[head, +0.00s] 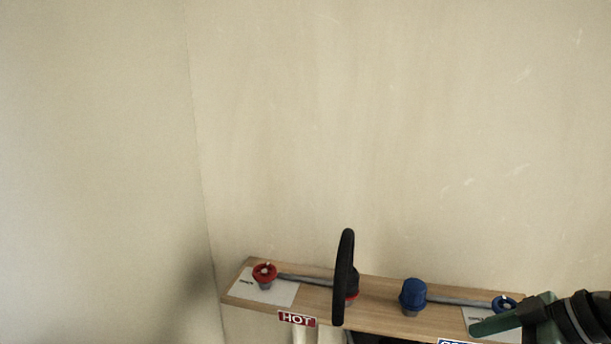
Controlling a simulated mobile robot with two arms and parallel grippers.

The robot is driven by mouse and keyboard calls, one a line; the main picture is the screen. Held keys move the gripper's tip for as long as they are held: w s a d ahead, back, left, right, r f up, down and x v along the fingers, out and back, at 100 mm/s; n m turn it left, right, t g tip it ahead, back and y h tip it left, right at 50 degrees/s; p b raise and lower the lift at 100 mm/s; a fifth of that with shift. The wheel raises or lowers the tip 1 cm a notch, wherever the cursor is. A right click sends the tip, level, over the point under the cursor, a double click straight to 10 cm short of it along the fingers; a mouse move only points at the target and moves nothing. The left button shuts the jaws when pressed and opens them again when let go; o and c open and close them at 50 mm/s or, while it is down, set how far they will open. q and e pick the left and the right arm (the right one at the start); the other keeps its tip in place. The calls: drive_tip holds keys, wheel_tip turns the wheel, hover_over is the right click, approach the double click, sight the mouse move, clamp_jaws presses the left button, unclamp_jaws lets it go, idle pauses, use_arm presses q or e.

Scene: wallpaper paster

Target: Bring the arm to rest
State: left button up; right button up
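My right gripper (505,322) comes in at the lower right corner, with dark green parts on a black wrist. It overlaps the right end of a wooden board (380,308) in the picture. One green finger points left; whether the fingers are apart or closed does not show clearly. I see nothing held in it. My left gripper is not in view.
A red HOT label (296,319) is on the front edge. Bare beige wall (400,130) fills the rest.

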drive_tip(key=s+a+f+m+g+h, duration=0.1)
drive_tip(key=s+a+f+m+h, duration=0.15)
drive_tip(key=f, duration=0.75)
drive_tip(key=s+a+f+m+h, duration=0.1)
drive_tip(key=s+a+f, duration=0.25)
drive_tip(key=f, duration=0.65)
drive_tip(key=s+a+f+m+h, duration=0.2)
drive_tip(key=s+f+m+h, duration=0.35)
drive_tip(key=s, duration=0.75)
wheel_tip(320, 180, down, 25)
drive_tip(key=g+y, duration=0.2)
drive_tip(key=s+d+f+g, duration=0.1)
drive_tip(key=s+d+f, duration=0.2)
drive_tip(key=s+f, duration=1.4)
wheel_tip(320, 180, down, 2)
drive_tip(key=shift+s+f+b, duration=0.2)
drive_tip(key=shift+s+b, duration=0.15)
